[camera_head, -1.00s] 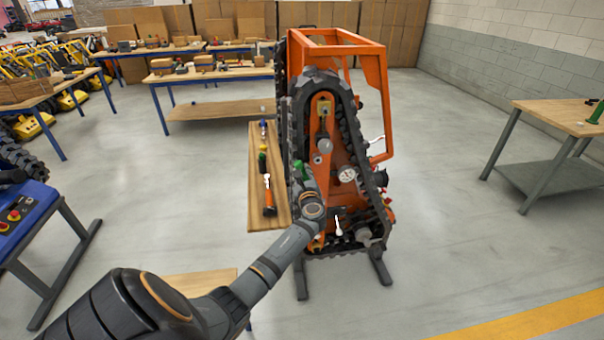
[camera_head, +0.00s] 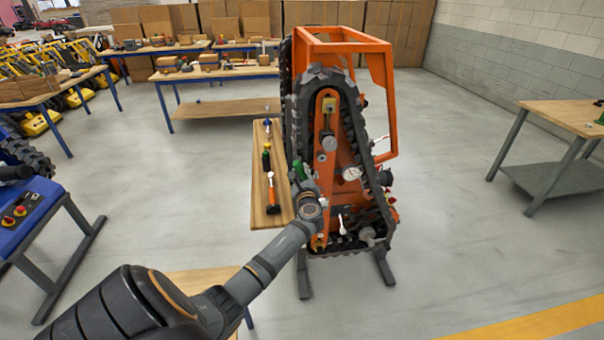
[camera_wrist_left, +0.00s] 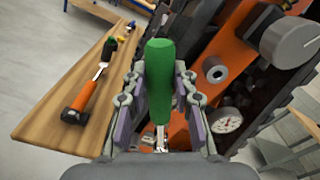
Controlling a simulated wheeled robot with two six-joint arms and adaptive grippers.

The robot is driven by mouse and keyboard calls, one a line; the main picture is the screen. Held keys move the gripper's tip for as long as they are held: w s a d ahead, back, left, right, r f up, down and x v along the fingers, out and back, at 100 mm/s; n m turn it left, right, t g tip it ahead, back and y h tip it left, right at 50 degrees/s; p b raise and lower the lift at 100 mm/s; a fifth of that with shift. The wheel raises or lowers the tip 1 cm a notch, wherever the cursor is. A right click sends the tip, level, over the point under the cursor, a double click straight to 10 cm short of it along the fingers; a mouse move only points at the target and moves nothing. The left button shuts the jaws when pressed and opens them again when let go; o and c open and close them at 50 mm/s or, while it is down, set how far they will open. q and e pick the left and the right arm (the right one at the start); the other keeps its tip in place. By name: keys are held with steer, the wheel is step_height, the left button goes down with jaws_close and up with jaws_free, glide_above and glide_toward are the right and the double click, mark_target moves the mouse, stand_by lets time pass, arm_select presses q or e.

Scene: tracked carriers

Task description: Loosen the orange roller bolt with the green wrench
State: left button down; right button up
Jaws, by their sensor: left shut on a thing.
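My left gripper (camera_wrist_left: 155,95) is shut on the green handle of the green wrench (camera_wrist_left: 159,75); the handle stands up between its fingers, with a metal part showing below. In the head view, my left gripper (camera_head: 304,185) is at the near left side of the orange tracked carrier (camera_head: 322,180), and the wrench is mostly hidden there. In the wrist view a short grey cylinder (camera_wrist_left: 215,70) and a larger grey roller (camera_wrist_left: 287,42) stand out from the orange frame. I cannot tell which part is the orange roller bolt. My right gripper is not in view.
A wooden shelf (camera_head: 260,200) left of the carrier holds an orange-handled hammer (camera_head: 271,190) and other tools. A white-faced gauge (camera_wrist_left: 226,120) sits close to my left gripper. A workbench (camera_head: 565,116) stands at the right. The floor between bench and carrier is clear.

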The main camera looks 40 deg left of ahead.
arm_select(q)
steer(key=shift+s+a+f+n+b, duration=0.35)
steer(key=shift+s+a+f+n, duration=0.05)
steer(key=shift+s+n, duration=0.1)
steer(key=shift+f, duration=0.1)
steer(key=shift+s+a+f+n+b, duration=0.5)
steer(key=shift+s+b, duration=0.1)
steer(key=shift+s+a+f+n+b, duration=0.4)
steer(key=shift+s+f+n+b, duration=0.15)
steer(key=shift+b, duration=0.2)
steer(key=shift+s+a+f+n+b, duration=0.4)
steer(key=shift+f+n+b, duration=0.25)
steer(key=shift+b, duration=0.1)
